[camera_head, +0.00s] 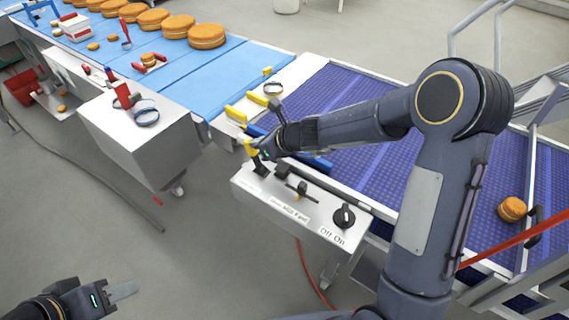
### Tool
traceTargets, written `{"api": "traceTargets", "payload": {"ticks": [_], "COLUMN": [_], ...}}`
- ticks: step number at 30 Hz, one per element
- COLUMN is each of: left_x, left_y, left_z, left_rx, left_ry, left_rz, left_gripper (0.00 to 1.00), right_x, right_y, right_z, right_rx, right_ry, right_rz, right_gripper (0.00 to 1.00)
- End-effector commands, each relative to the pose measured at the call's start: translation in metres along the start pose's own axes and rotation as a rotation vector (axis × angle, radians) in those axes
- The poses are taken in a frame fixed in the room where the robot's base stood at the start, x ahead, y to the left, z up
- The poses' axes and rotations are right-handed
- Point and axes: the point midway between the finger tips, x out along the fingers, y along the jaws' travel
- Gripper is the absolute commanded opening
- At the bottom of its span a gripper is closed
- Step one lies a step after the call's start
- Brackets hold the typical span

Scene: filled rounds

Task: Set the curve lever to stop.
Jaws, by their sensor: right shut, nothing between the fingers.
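The white control panel (318,222) stands at the front of the blue-violet curved conveyor. On its left end a lever with a yellow handle (251,147) rises from a black base (261,168); I cannot tell for sure that it is the curve lever. My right gripper (262,151) is shut at this lever, beside or touching its handle, and partly hides it. A second, dark lever (302,190) and a black Off/On knob (344,216) sit further right. The leftmost label is too small to read. My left gripper (118,293) is low at the left, away from the panel; its finger gap is unclear.
A light-blue belt (215,75) carries several round cakes (206,36). A grey-white box (140,135) with tools stands left of the panel. One small cake (512,209) lies on the violet belt (400,170). Floor between the box and my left gripper is mostly clear.

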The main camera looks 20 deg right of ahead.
Motion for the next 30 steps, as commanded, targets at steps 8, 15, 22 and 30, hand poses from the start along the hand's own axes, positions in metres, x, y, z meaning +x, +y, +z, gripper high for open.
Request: {"api": "traceTargets", "payload": {"ticks": [8, 15, 22, 30], "left_x": [0.000, 0.000, 0.000, -0.006], "left_y": [0.000, 0.000, 0.000, 0.003], "left_z": [0.000, 0.000, 0.000, -0.003], "left_rx": [0.000, 0.000, 0.000, 0.000], "left_ry": [0.000, 0.000, 0.000, 0.000], "left_rz": [0.000, 0.000, 0.000, 0.000], "left_gripper": [0.36, 0.36, 0.36, 0.36], "right_x": [0.009, 0.011, 0.011, 0.005], "right_y": [0.001, 0.001, 0.001, -0.002], "right_z": [0.006, 0.009, 0.010, 0.014], "right_rx": [-0.001, -0.001, -0.001, -0.002], "right_ry": [-0.001, -0.004, -0.007, -0.008], "right_rz": [0.001, 0.001, 0.002, 0.003], "right_gripper": [0.00, 0.00, 0.00, 0.00]}}
